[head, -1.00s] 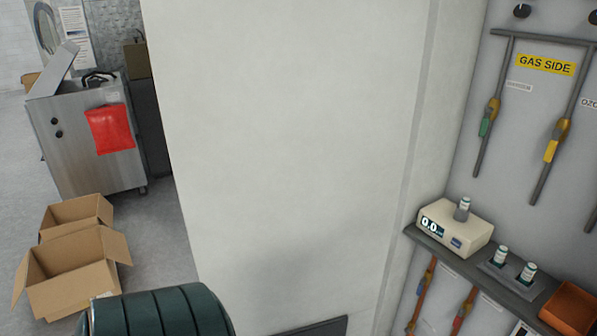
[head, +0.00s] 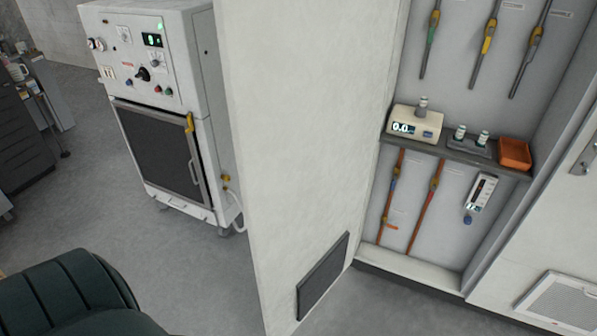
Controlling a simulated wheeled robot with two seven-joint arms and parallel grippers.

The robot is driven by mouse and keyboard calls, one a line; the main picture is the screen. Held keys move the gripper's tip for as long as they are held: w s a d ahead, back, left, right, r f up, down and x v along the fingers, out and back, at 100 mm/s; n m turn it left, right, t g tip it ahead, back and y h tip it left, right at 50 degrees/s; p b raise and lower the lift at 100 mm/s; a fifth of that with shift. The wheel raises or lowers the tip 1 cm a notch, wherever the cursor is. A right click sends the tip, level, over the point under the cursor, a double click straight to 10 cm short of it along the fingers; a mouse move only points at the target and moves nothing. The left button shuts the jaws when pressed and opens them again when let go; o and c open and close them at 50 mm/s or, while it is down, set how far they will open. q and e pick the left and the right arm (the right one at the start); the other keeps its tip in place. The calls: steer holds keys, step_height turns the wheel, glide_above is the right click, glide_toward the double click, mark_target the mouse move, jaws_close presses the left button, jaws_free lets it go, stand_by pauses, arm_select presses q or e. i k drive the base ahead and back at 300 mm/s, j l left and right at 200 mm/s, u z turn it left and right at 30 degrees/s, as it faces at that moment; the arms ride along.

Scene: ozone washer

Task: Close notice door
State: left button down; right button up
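A tall plain white door panel (head: 290,150) stands open in the middle of the head view, to the left of a recessed wall cabinet (head: 440,105). A dark vent grille (head: 322,277) is set low in the panel. The panel is angled out from the cabinet and its top is cut off by the frame. No notice shows on the face I see, so I cannot tell for certain that this is the notice door. Another white panel (head: 545,225) with a handle and a pale vent is at the right edge. Neither of my grippers is in view.
The cabinet shelf (head: 452,156) holds a meter (head: 415,124), small vials and an orange bin (head: 515,153). Pipes with valves hang above and below it. A white machine with a dark door (head: 160,150) stands behind the panel at left. Grey floor (head: 90,200) is clear between.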

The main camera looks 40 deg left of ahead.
mark_target(305, 81)
steer(key=k+j+z, duration=0.1)
steer(key=j, duration=0.35)
steer(key=k+j+z, duration=0.1)
steer(key=j, duration=0.3)
steer(key=k+j+z, duration=0.1)
steer(key=j, duration=0.3)
steer(key=k+j+z, duration=0.1)
steer(key=j, duration=0.35)
steer(key=i+j+z, duration=0.1)
steer(key=j, duration=0.45)
steer(key=i+j+z, duration=0.1)
steer(key=j, duration=0.4)
steer(key=i+j, duration=0.25)
steer(key=j, duration=0.25)
